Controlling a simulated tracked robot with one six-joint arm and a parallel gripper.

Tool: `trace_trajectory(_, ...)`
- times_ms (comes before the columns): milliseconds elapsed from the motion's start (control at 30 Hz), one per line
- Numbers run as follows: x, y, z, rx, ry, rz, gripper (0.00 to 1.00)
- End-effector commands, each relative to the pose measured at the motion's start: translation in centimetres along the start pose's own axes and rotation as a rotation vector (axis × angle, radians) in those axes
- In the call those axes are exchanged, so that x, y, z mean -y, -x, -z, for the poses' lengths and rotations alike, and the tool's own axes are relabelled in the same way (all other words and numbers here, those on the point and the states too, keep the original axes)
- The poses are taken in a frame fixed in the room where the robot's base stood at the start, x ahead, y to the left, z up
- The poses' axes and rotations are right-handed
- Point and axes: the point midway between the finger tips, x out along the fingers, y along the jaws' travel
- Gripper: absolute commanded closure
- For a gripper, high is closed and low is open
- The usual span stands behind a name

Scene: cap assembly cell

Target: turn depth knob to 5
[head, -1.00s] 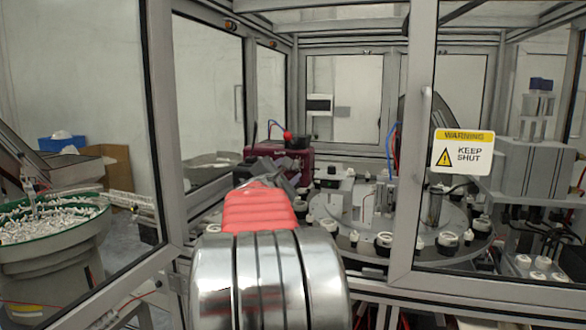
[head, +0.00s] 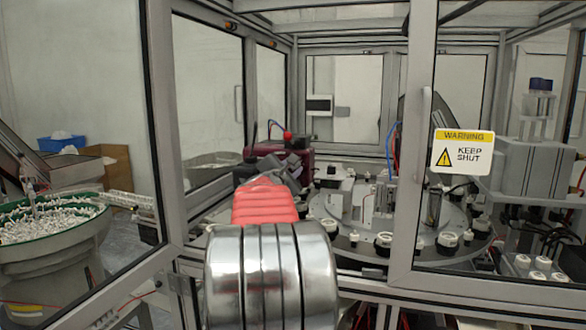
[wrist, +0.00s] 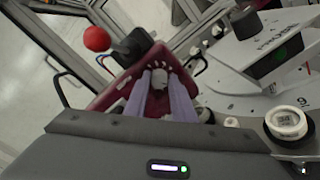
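The maroon box (wrist: 110,92) carries a small grey depth knob (wrist: 158,80) with pale dial marks around it in the wrist view. My gripper (wrist: 159,75) has its two pale purple fingers apart, one on each side of the knob. I see no clear contact between the fingers and the knob. The dial figures are too small to read.
A red ball (wrist: 97,38) on a black part rises beside the dial. A round turntable (head: 345,215) with several white and black fixtures lies to the right. The frame post (head: 412,160) and a glazed panel with a warning sign (head: 463,152) stand at right.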

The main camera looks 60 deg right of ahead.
Motion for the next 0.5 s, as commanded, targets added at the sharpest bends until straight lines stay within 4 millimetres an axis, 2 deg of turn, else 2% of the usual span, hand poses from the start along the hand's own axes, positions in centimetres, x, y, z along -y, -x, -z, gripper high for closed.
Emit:
trace_trajectory(67, 0.00, 0.01, 0.00, 0.000, 0.000, 0.000, 0.83)
trace_trajectory(300, 0.06, 0.00, 0.01, 0.000, 0.000, 0.001, 1.00)
trace_trajectory(500, 0.11, -0.01, 0.02, 0.000, 0.007, 0.002, 1.00)
